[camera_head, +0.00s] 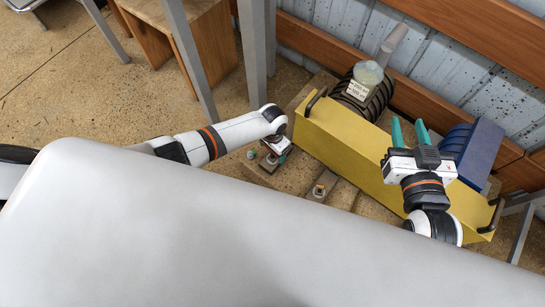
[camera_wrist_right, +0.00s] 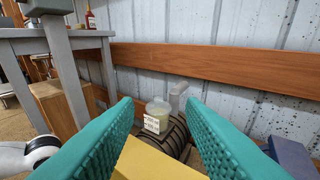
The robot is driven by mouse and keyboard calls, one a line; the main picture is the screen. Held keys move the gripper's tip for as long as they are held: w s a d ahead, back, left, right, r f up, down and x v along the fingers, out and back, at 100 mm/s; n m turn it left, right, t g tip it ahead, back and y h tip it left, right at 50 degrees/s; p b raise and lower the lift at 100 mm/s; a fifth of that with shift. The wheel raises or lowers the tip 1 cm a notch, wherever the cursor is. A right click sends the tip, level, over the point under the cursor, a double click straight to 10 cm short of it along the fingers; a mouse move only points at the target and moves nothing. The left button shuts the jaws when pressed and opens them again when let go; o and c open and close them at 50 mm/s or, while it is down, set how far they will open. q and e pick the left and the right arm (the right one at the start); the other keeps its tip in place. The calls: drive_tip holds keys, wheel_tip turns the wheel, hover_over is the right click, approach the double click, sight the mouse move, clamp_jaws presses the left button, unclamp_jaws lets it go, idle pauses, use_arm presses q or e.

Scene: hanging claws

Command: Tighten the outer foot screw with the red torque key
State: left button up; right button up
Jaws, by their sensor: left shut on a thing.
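My left gripper (camera_head: 273,152) points down over a low plate on the floor, left of the yellow beam. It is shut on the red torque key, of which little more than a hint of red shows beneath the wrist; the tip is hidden. A small pale-topped fitting (camera_head: 251,154) stands just left of it. A bolt-like metal fitting (camera_head: 319,190) stands on a grey plate further right. I cannot tell which is the outer foot screw. My right gripper (camera_head: 409,133) is open and empty above the yellow beam; its teal fingers show wide apart in the right wrist view (camera_wrist_right: 160,135).
The long yellow beam (camera_head: 345,150) with black end handles lies beside the foot plates. A dark ribbed drum with a labelled jar (camera_head: 368,74) and a blue ribbed block (camera_head: 472,150) stand behind it. Table legs (camera_head: 254,60) rise at the back left.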

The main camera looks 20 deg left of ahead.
use_arm(q)
drive_tip(key=shift+s, duration=0.1)
use_arm(e)
drive_tip(key=shift+f, duration=0.1)
drive_tip(key=shift+s+f+g, duration=0.15)
drive_tip(key=shift+f+g, duration=0.1)
drive_tip(key=shift+g, duration=0.05)
drive_tip(key=shift+d+f, duration=0.1)
drive_tip(key=shift+f, duration=0.1)
drive_tip(key=shift+s+f+g+h, duration=0.15)
drive_tip(key=shift+f+g+h, duration=0.05)
drive_tip(key=shift+g+h, duration=0.1)
use_arm(q)
drive_tip(key=shift+p, duration=0.3)
use_arm(e)
drive_tip(key=shift+d, duration=0.1)
use_arm(q)
drive_tip(key=shift+r+p, duration=0.35)
drive_tip(key=shift+p, duration=0.1)
drive_tip(key=shift+r, duration=0.15)
use_arm(e)
drive_tip(key=shift+s+d+f+g+h, duration=0.2)
drive_tip(key=shift+s+f+g, duration=0.2)
drive_tip(key=shift+f+g, duration=0.15)
drive_tip(key=shift+s+d+f+g+h, duration=0.1)
drive_tip(key=shift+s+d+f+g, duration=0.15)
drive_tip(key=shift+s+f+g, duration=0.35)
drive_tip(key=shift+s+d+f+g+h, duration=0.1)
drive_tip(key=shift+s+d+f+g, duration=0.2)
drive_tip(key=shift+f, duration=0.4)
